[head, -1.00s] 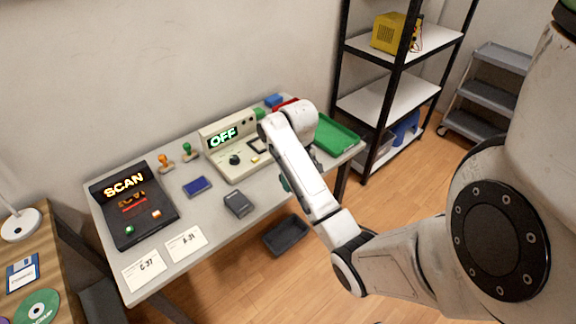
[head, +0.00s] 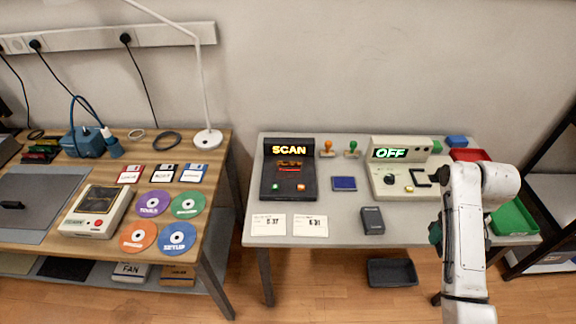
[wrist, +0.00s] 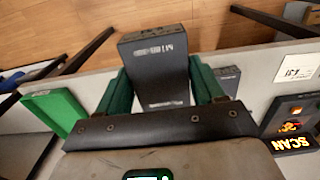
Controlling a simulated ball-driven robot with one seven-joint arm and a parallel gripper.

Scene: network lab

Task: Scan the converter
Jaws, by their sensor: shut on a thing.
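My gripper (wrist: 161,76) has its green fingers shut on a dark grey box with a white printed label, which I take for the converter (wrist: 155,48). In the head view my gripper's green fingertip (head: 435,233) shows at the table's right front; my arm hides the held box there. The black scanner (head: 289,182), with a lit SCAN sign, a red glow and a green and an orange button, lies on the grey table to the left. It also shows at the right edge of the wrist view (wrist: 280,120). The gripper is well apart from it.
A small dark grey box (head: 372,221) lies on the grey table (head: 345,232). A beige OFF device (head: 385,165), stamps, a blue pad (head: 344,184) and two white cards (head: 268,225) are there too. A green tray (head: 513,220) is right; a black bin (head: 392,273) is on the floor.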

